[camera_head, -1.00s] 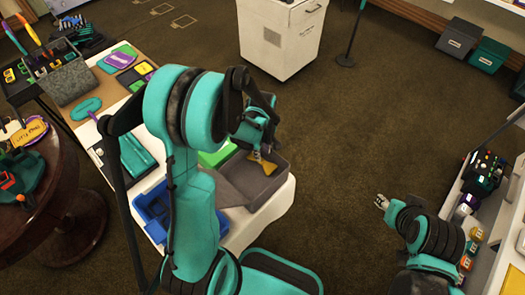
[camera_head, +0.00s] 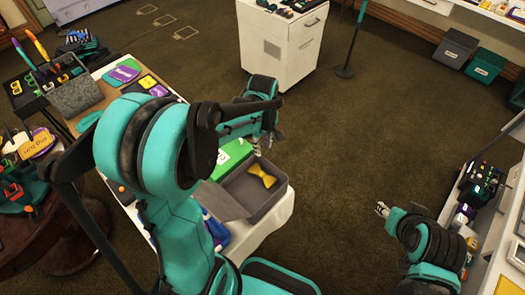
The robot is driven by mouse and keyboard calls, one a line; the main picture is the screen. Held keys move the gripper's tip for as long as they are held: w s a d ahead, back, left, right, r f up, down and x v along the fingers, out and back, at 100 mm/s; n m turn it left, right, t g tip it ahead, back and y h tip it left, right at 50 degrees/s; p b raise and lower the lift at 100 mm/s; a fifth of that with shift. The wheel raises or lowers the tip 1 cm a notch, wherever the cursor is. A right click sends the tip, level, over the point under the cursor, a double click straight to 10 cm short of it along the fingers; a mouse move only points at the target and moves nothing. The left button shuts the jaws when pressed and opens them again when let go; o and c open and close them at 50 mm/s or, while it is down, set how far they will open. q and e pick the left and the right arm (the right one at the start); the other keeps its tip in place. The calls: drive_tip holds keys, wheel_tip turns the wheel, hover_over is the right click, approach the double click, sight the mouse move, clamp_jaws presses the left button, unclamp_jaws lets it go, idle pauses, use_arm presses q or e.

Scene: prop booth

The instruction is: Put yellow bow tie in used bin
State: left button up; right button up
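The yellow bow tie (camera_head: 263,174) lies inside an open grey box (camera_head: 278,203) at the right end of the white-covered table. No label is readable on this box. My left gripper (camera_head: 264,145) is just above the box's far side, apart from the bow tie; its fingers look spread and empty. My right gripper (camera_head: 382,209) is out over the floor at the right, far from the box; its small fingertips do not show clearly whether they are open.
A green box (camera_head: 232,157) stands behind the grey box, and a blue tray (camera_head: 216,230) is partly hidden by my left arm. A white cabinet (camera_head: 281,45) stands beyond. Labelled grey (camera_head: 456,47) and teal (camera_head: 486,66) bins sit at the far right. The floor between is clear.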

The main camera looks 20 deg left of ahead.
use_arm(q)
drive_tip(key=s+d+r+m+t, duration=0.4)
drive_tip(key=s+r+m+t, duration=0.3)
drive_tip(key=s+r+m, duration=0.3)
drive_tip(key=s+m, duration=0.1)
drive_tip(key=m, duration=0.3)
drive_tip(key=shift+s+d, duration=0.25)
drive_tip(key=shift+d, duration=0.15)
drive_tip(key=shift+f, duration=0.1)
